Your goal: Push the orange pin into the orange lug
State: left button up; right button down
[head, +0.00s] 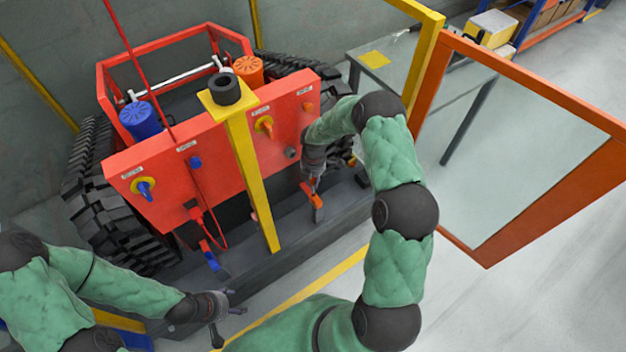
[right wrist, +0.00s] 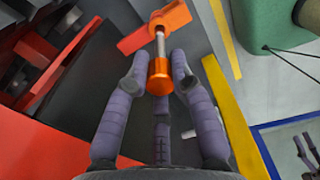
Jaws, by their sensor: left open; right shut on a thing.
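The orange pin (right wrist: 160,75) has a round orange head and a bare metal shaft. My right gripper (head: 314,182) is shut on the pin's head, with one finger on each side in the right wrist view. The shaft points away from the gripper to the orange lug (right wrist: 172,17), and much of the shaft still shows. I cannot tell whether its tip is inside the lug's hole. In the head view the lug (head: 318,212) is a small orange piece low in front of the red panel. My left gripper (head: 228,314) is open and empty at the lower left.
The red panel (head: 215,165) of the tracked carrier carries knobs and labels. A yellow post (head: 250,180) stands before it, left of my right arm. An orange-framed clear panel (head: 520,140) stands at right. Floor there is open.

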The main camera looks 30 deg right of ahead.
aim_at(313, 192)
jog(key=shift+f+b, duration=1.5)
jog(key=shift+f, duration=0.7)
dwell(1.2)
jog(key=shift+f, duration=0.35)
jog(key=shift+f+b, duration=1.2)
jog(key=shift+f, duration=0.3)
dwell(1.5)
jog(key=c, duration=1)
grip_release()
notch_tip(313, 192, up, 12)
